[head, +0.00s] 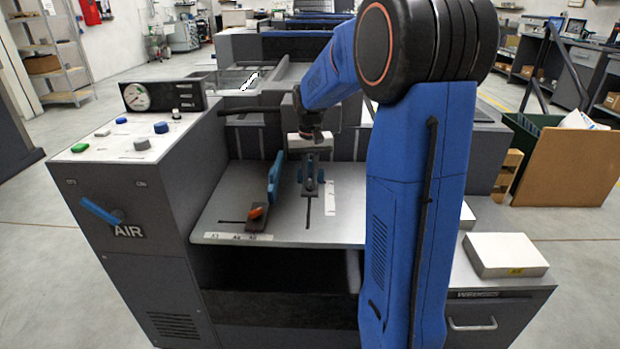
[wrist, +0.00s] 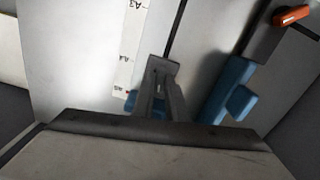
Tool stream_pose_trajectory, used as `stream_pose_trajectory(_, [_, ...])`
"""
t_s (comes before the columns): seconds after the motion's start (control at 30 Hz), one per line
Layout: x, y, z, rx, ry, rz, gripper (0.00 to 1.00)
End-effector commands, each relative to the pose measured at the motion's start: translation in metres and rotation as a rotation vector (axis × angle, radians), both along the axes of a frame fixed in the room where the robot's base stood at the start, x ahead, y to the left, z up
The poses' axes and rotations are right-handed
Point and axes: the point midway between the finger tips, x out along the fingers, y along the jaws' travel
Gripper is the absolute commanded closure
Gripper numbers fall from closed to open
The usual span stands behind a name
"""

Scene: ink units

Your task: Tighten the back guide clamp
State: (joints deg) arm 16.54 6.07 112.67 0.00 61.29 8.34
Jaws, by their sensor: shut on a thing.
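The back guide (head: 312,189) is a small blue and dark piece on the slot of the grey feed table, beside a white scale strip. In the wrist view its blue part (wrist: 131,102) shows partly, near the A5 mark. My gripper (head: 311,175) points down onto this guide. In the wrist view my gripper's fingers (wrist: 160,72) are close together over it. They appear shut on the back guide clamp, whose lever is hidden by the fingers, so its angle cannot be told.
A side guide (head: 274,178) with a long blue plate stands left of my gripper; its orange lever (head: 256,211) is near the table's front edge. A control cabinet (head: 130,150) with a blue AIR handle (head: 101,212) borders the left. A paper stack (head: 504,252) lies right.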

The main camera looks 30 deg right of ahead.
Motion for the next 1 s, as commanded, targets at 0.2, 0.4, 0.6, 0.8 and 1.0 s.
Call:
stream_pose_trajectory(0.2, [0.0004, -0.0002, 0.0005, -0.001, -0.001, -0.205, 1.00])
stream_pose_trajectory(0.4, [0.0004, -0.0002, 0.0006, -0.001, -0.002, -0.394, 1.00])
stream_pose_trajectory(0.6, [0.0005, -0.0002, 0.0006, 0.000, -0.002, -0.580, 1.00])
stream_pose_trajectory(0.8, [0.0005, -0.0003, 0.0007, 0.000, -0.002, -0.741, 1.00])
stream_pose_trajectory(1.0, [0.0005, -0.0003, 0.0007, 0.000, -0.002, -0.859, 1.00])
